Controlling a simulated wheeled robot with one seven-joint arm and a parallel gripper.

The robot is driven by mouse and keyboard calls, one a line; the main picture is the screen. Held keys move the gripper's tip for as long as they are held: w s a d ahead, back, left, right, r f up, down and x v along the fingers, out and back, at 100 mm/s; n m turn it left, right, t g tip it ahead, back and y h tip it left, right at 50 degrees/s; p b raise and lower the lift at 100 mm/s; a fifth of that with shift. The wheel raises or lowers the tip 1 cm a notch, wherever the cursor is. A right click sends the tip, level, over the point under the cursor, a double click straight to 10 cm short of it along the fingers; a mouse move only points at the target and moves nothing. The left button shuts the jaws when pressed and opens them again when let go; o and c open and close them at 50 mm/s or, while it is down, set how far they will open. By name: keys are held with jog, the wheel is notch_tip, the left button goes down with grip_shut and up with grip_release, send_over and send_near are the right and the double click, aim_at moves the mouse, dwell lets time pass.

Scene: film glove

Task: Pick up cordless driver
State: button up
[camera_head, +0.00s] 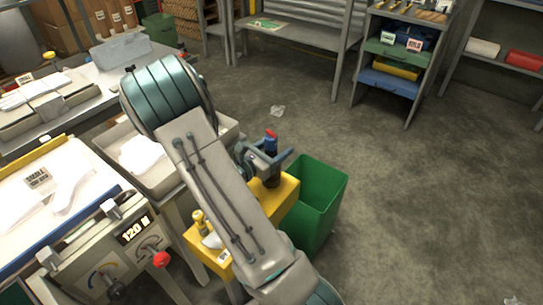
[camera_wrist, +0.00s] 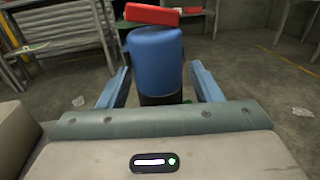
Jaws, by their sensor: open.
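The cordless driver (camera_head: 271,143) has a dark blue body and a red top, and it stands upright over the yellow stand (camera_head: 285,190). In the wrist view the driver (camera_wrist: 156,58) fills the middle, with its blue body between my two fingers and its red part (camera_wrist: 152,14) above. My gripper (camera_wrist: 160,84) is open, with one finger on each side of the driver and a visible gap on both sides. In the head view my gripper (camera_head: 268,160) is level with the driver's body. The driver's lower end is hidden behind my gripper.
A green bin (camera_head: 318,200) stands right beside the yellow stand. A grey-white tray (camera_head: 165,180) and a machine with a 120 display (camera_head: 134,229) are at the left. Shelves (camera_head: 385,95) stand at the back. The floor at right is mostly clear.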

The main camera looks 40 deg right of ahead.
jog(key=c, duration=1.1)
